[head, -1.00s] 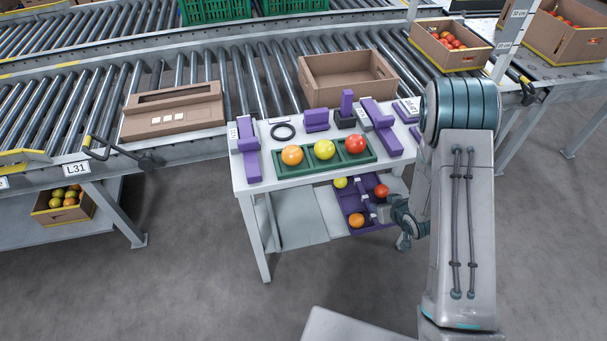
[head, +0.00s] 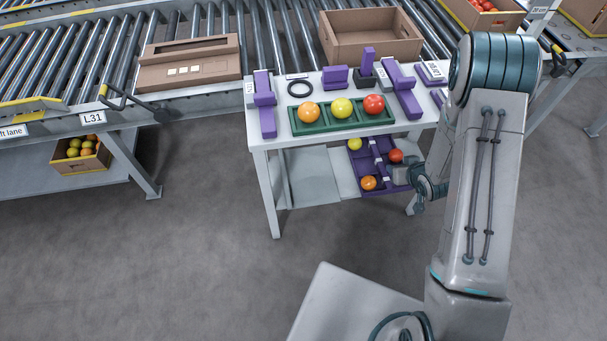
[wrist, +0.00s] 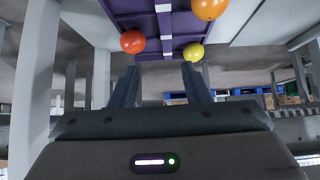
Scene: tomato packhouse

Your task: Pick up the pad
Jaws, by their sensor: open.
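No item is clearly marked as the pad, and I cannot tell which one it is. Candidates on the white table (head: 262,143) are a flat purple labelled block (head: 432,73) at the back right and a purple piece (head: 335,77) at the back middle. My gripper (wrist: 159,70) is open and empty, with two dark fingers apart. In the head view it is low at the table's right side, partly hidden by my arm, beside the purple divided tray (head: 376,150) on the lower shelf. The tray appears ahead of the fingers in the wrist view (wrist: 170,20).
A green tray (head: 297,128) holds an orange, a yellow and a red tomato. Purple stands (head: 266,105) (head: 402,92) and a black ring (head: 299,88) share the tabletop. A cardboard box (head: 372,48) is behind. Table leg (head: 267,195) is an obstacle; floor in front is clear.

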